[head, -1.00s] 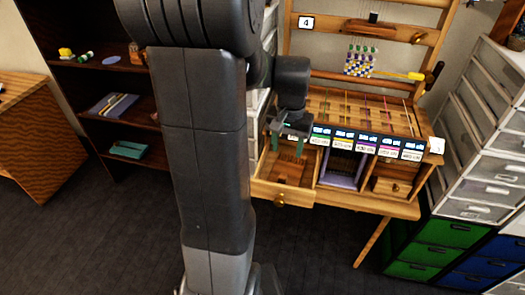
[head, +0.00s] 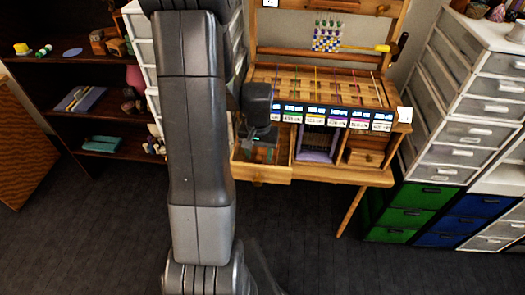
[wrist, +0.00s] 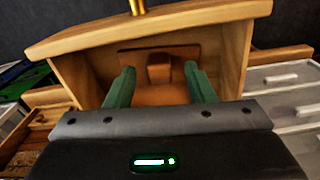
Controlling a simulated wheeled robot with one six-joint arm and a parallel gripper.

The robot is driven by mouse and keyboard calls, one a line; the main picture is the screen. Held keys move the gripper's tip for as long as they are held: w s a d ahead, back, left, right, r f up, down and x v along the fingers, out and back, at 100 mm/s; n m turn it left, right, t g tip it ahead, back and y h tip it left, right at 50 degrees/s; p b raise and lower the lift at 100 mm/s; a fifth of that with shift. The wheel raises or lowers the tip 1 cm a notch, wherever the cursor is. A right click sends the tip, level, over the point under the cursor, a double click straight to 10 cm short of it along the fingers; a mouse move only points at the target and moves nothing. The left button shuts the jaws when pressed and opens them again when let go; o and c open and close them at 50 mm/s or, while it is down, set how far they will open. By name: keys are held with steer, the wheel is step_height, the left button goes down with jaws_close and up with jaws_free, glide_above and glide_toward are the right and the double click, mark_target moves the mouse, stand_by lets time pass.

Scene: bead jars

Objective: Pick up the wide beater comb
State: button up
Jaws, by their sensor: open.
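The wide beater comb (wrist: 158,68) looks like a brown wooden piece with a short raised block. It lies inside the open wooden drawer (wrist: 235,45) of the loom bench. In the wrist view my gripper (wrist: 159,78) is open, with one green finger on each side of the comb's raised block. The fingers are apart from the block, and nothing is held. In the head view my gripper (head: 260,153) is down at the open drawer (head: 262,175), and my wrist hides most of the comb there.
The bench top (head: 320,88) holds several coloured strips with labelled cards along its front. White drawer units (head: 470,100) stand at right, a dark shelf (head: 70,100) at left.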

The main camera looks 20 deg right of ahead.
steer(key=shift+f, duration=0.85)
jaws_close()
steer(key=shift+r, duration=0.15)
